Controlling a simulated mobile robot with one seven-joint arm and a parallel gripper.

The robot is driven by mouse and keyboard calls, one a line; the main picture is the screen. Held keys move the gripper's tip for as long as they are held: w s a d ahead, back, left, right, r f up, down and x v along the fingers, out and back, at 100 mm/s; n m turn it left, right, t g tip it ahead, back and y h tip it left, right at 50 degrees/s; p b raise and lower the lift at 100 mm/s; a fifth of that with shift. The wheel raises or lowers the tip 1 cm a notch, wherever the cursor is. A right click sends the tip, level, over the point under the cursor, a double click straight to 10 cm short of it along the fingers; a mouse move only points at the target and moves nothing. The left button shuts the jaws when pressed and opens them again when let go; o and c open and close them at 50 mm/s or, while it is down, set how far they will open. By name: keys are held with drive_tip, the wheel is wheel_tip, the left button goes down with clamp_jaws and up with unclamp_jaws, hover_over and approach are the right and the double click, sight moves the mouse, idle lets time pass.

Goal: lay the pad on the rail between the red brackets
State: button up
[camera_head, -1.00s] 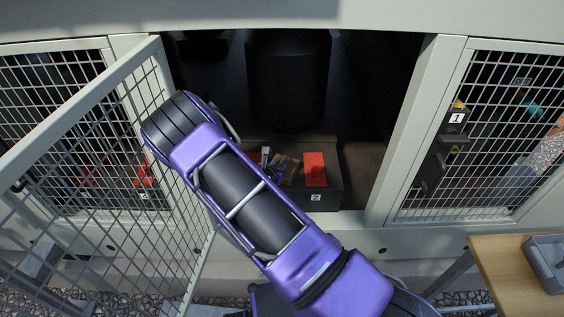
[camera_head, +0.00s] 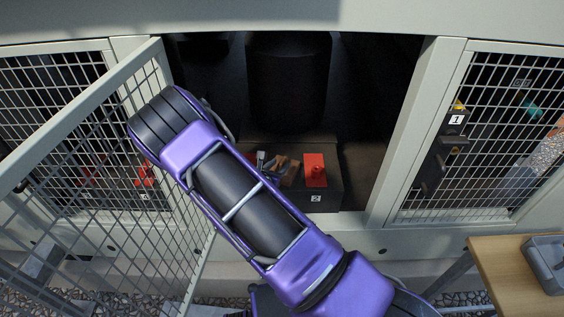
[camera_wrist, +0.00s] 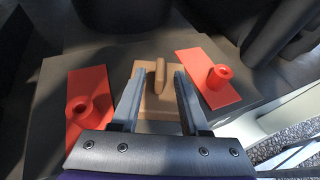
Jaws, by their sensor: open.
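The tan pad (camera_wrist: 150,106) with an upright rounded handle lies on the dark grey rail (camera_wrist: 46,120), between the two red brackets. The left red bracket (camera_wrist: 92,92) and the right red bracket (camera_wrist: 202,68) are flat plates, each with a round post. My gripper (camera_wrist: 161,74) is open, one finger on each side of the pad's handle, with gaps to it. The near part of the pad is hidden by my gripper. In the head view, the pad (camera_head: 291,173) and the right bracket (camera_head: 316,172) show beside my arm, which largely hides the left bracket.
The rail block with label 2 sits inside an open cabinet bay. A mesh door (camera_head: 100,150) stands open at left, close to my arm. A pale post (camera_head: 410,130) bounds the opening at right. A dark cylinder (camera_head: 288,85) stands behind. A wooden table (camera_head: 500,265) is at lower right.

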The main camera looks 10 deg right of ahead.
drive_tip(key=v, duration=0.8)
drive_tip(key=shift+s+a, duration=0.2)
drive_tip(key=shift+s, duration=0.15)
drive_tip(key=shift+r, duration=0.15)
